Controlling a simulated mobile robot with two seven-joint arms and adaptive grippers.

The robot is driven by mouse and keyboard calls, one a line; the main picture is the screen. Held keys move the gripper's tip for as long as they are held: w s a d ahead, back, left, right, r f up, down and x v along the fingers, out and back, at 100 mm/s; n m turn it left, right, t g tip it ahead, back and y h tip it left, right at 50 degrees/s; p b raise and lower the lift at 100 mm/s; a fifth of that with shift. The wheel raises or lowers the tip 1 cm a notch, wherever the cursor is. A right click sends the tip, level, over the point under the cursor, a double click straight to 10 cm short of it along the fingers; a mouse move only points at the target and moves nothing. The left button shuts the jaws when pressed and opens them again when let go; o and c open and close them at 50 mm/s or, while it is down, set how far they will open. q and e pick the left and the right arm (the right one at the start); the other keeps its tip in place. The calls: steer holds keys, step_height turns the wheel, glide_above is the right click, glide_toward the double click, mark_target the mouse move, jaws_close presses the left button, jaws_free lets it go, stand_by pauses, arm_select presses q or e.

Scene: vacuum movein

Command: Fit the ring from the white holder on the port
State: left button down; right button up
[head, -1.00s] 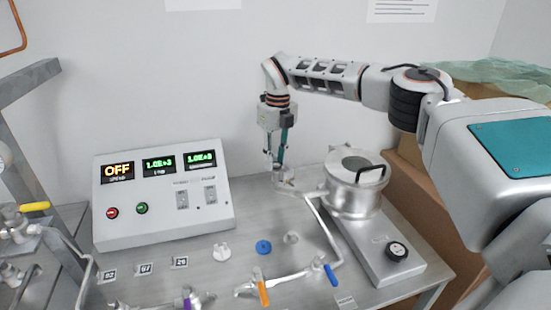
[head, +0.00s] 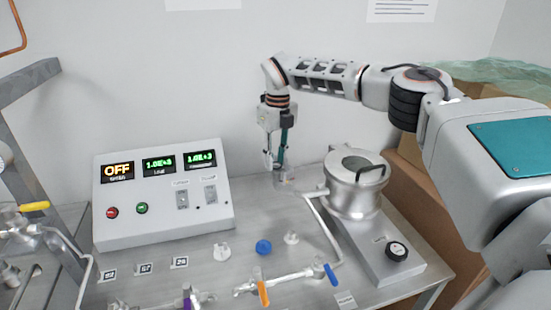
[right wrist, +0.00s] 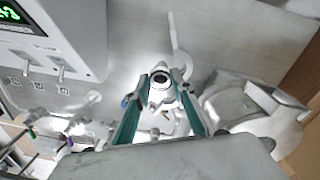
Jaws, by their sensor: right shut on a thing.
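My right gripper (head: 284,178) is above the back of the bench, left of the steel chamber (head: 355,200). Its teal fingers point down and are shut on a small metallic ring. In the right wrist view the ring (right wrist: 160,78) shows a dark opening between the fingertips. The white holder (head: 222,252) stands on the bench in front of the control box. A pipe (head: 320,215) runs from beside the chamber toward the front; its upper end is near the gripper. I cannot tell which opening is the port, or whether the ring touches it. My left gripper is not in view.
A blue holder (head: 263,247) and a pale holder (head: 292,237) stand right of the white one. Valves with orange (head: 263,292) and blue (head: 330,274) handles lie along the front. The control box (head: 165,200) fills the left. Cardboard (head: 415,215) stands right of the chamber.

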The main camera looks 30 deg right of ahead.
steer(key=shift+f, duration=0.45)
stand_by(0.6)
steer(key=o, duration=0.8)
steer(key=shift+d+r, duration=0.1)
steer(key=shift+r, duration=0.2)
step_height(320, 180, up, 11)
steer(key=shift+d+r, duration=0.1)
steer(key=shift+r, duration=0.1)
